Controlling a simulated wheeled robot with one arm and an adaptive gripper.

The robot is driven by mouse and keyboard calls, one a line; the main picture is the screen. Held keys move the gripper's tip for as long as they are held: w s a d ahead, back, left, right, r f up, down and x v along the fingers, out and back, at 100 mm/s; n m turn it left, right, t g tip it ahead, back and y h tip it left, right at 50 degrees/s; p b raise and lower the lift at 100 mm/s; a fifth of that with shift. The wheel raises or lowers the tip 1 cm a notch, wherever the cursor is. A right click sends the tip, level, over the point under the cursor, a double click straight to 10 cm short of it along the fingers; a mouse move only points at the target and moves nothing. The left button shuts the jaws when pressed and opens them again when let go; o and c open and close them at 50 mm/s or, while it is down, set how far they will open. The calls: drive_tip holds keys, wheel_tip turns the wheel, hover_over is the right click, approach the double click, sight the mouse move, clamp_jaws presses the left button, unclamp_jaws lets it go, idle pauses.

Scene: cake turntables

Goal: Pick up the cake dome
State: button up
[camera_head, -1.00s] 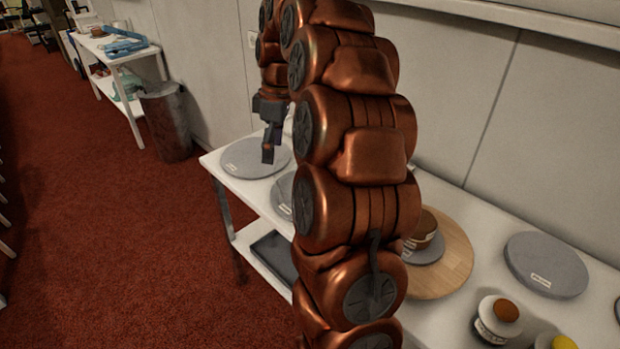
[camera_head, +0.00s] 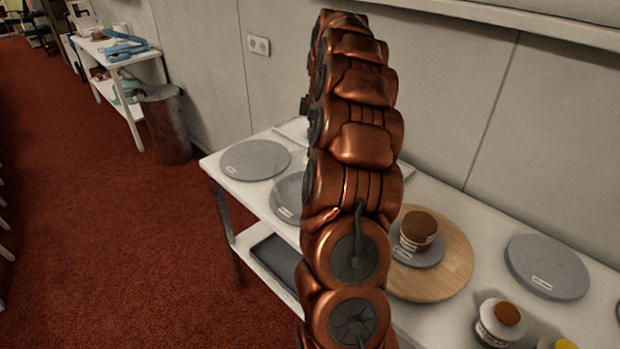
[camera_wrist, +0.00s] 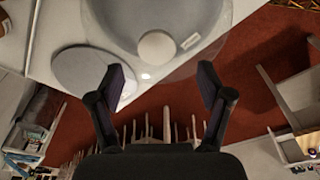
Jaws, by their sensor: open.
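The cake dome (camera_wrist: 128,22) is clear, with a round pale knob (camera_wrist: 157,47) on top, seen from above in the wrist view. It stands over a grey turntable with a white label. In the head view the dome (camera_head: 287,188) shows only in part, left of my arm, which hides the rest. My gripper (camera_wrist: 162,80) is open and empty. In the wrist view the knob appears just beyond and between the fingertips, apart from them. In the head view my gripper is mostly hidden behind my arm.
A bare grey turntable (camera_head: 255,160) lies beside the dome on the white table (camera_head: 215,165). A wooden board (camera_head: 455,265) with a small brown cake (camera_head: 418,228) on a grey disc is right of my arm. Another grey turntable (camera_head: 547,268) lies farther right. A bin (camera_head: 165,125) stands on red carpet.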

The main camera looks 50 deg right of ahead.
drive_tip(key=shift+w+f+p, duration=0.15)
drive_tip(key=shift+f+p, duration=0.25)
drive_tip(key=shift+f, duration=0.9)
drive_tip(key=shift+w+f+p, duration=0.1)
drive_tip(key=shift+f+p, duration=0.3)
drive_tip(key=shift+f, duration=0.9)
clamp_jaws()
